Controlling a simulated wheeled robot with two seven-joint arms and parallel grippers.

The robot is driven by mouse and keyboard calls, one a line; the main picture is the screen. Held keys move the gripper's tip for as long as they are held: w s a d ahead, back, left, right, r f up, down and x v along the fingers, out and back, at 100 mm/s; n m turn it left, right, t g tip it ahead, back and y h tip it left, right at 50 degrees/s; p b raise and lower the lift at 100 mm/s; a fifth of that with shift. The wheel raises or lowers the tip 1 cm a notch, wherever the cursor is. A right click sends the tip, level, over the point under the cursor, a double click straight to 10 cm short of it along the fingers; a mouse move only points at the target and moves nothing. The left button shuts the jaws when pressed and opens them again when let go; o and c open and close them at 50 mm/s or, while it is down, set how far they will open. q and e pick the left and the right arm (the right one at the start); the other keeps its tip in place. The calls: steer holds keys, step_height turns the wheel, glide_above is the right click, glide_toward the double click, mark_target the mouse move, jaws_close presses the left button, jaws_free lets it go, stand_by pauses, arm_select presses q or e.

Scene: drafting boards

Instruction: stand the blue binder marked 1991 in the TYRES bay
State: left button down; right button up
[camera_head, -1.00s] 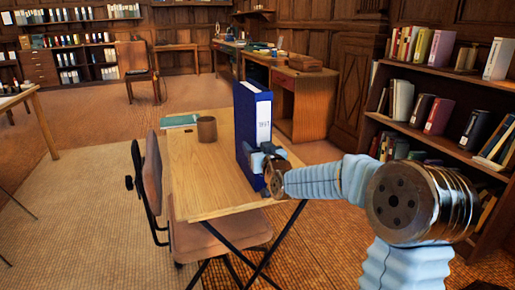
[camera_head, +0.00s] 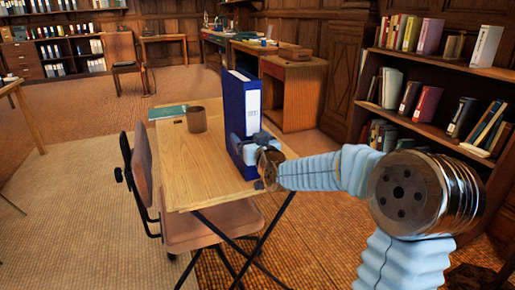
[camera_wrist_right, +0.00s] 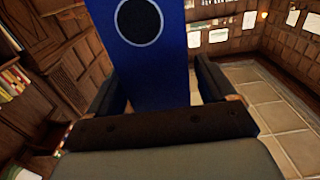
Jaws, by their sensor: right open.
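A blue binder (camera_head: 234,108) stands upright on the right side of a light wooden folding table (camera_head: 195,180). Its white spine label (camera_head: 253,108) faces right, with writing too small to read surely. My right gripper (camera_head: 246,148) is at the lower part of the spine, with its fingers around the binder's sides. In the right wrist view, the binder (camera_wrist_right: 150,70) with its round finger hole stands between the spread fingers of this gripper (camera_wrist_right: 158,85), with a gap at the right finger. My left gripper is not in view. No TYRES marking is readable.
A brown mug (camera_head: 196,119) and a green book (camera_head: 167,112) lie on the table left of the binder. A chair (camera_head: 142,175) stands at the table's left. A bookcase (camera_head: 430,135) fills the right side, and shelves with binders (camera_head: 70,58) stand far left.

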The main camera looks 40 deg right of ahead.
steer(key=b+v, duration=0.1)
steer(key=v, duration=0.9)
steer(key=shift+a, duration=0.1)
